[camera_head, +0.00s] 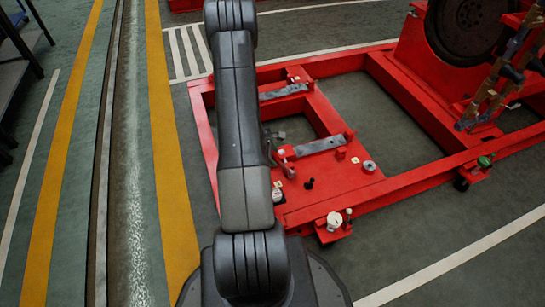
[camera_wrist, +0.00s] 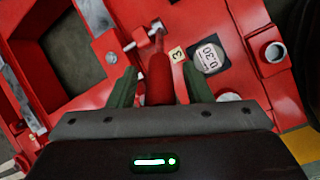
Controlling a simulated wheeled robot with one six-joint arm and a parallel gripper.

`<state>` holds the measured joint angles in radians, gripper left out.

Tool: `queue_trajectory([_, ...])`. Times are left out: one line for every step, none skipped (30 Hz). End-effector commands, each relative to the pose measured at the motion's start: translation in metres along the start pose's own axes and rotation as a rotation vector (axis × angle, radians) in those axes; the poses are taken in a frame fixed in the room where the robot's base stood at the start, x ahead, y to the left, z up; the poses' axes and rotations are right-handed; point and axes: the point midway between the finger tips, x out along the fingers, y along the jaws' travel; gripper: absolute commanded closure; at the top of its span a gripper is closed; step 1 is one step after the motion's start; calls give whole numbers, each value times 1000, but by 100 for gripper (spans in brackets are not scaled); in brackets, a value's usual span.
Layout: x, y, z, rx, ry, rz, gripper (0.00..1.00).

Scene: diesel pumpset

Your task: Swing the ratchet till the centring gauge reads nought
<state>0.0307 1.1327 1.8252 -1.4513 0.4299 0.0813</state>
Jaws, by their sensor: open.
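In the wrist view, my gripper (camera_wrist: 159,69) is open, with one green finger on each side of a red ratchet handle (camera_wrist: 157,85). Gaps show between the handle and both fingers; its near end is hidden by my gripper body. The handle runs up to a metal head (camera_wrist: 150,34) on the red frame. Just right of the handle, the round white gauge (camera_wrist: 209,55) in a black surround shows 0.30. A yellow tag marked 3 (camera_wrist: 177,54) sits between them. In the head view, my arm hides my gripper.
The red base frame (camera_head: 330,210) lies on the floor, with grey bars (camera_head: 320,145) and small fittings on it. A white-capped post (camera_head: 334,222) stands at its near corner. A large dark wheel (camera_head: 468,30) stands at the upper right. Floor at the lower right is clear.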

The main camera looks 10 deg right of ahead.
Motion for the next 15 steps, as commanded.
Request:
queue_trajectory([1, 0, 0, 1, 0, 0, 55])
queue_trajectory([1, 0, 0, 1, 0, 0, 55])
queue_trajectory([1, 0, 0, 1, 0, 0, 55])
queue_trajectory([1, 0, 0, 1, 0, 0, 55])
queue_trajectory([0, 0, 0, 1, 0, 0, 55])
queue_trajectory([0, 0, 0, 1, 0, 0, 55])
queue_trajectory([0, 0, 0, 1, 0, 0, 55])
queue_trajectory([0, 0, 0, 1, 0, 0, 59])
queue_trajectory([0, 0, 0, 0, 0, 0, 67])
queue_trajectory([0, 0, 0, 0, 0, 0, 73])
queue_trajectory([0, 0, 0, 0, 0, 0, 78])
queue_trajectory([0, 0, 0, 0, 0, 0, 86])
queue_trajectory([0, 0, 0, 0, 0, 0, 92])
queue_trajectory([0, 0, 0, 0, 0, 0, 98])
queue_trajectory([0, 0, 0, 0, 0, 0, 100])
